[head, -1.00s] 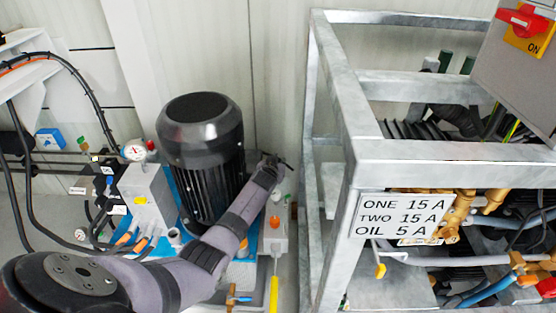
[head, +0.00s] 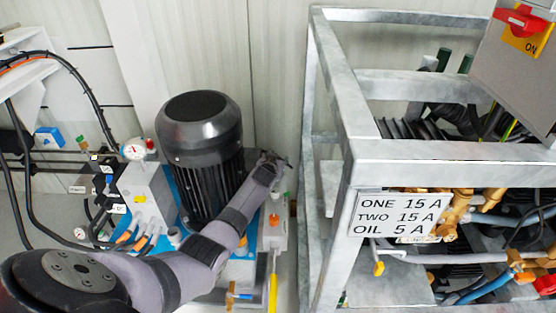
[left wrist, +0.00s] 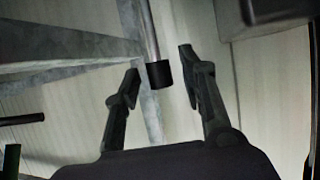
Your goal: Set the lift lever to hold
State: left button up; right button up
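In the left wrist view a thin metal rod with a black cylindrical end (left wrist: 159,75) comes down from the top. It looks like the lift lever, but no label or marked position shows, so I cannot tell its setting. My left gripper (left wrist: 159,63) is open, with one finger on each side of the black end and gaps visible on both sides. I cannot tell how deep the black end lies between the fingers. In the head view my left gripper (head: 277,162) is beside the black motor, small and dark. The lever cannot be made out there. My right gripper is not in view.
The black motor (head: 200,140) stands left of my gripper. A grey steel frame (head: 345,130) with a current label (head: 400,217) stands to the right. A yellow handle (head: 272,292) is below. A pressure gauge (head: 134,149) and hoses are at left.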

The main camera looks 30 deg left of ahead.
pick_arm(q)
jog(key=v, duration=1.2)
jog(key=shift+f, duration=0.1)
dwell(0.5)
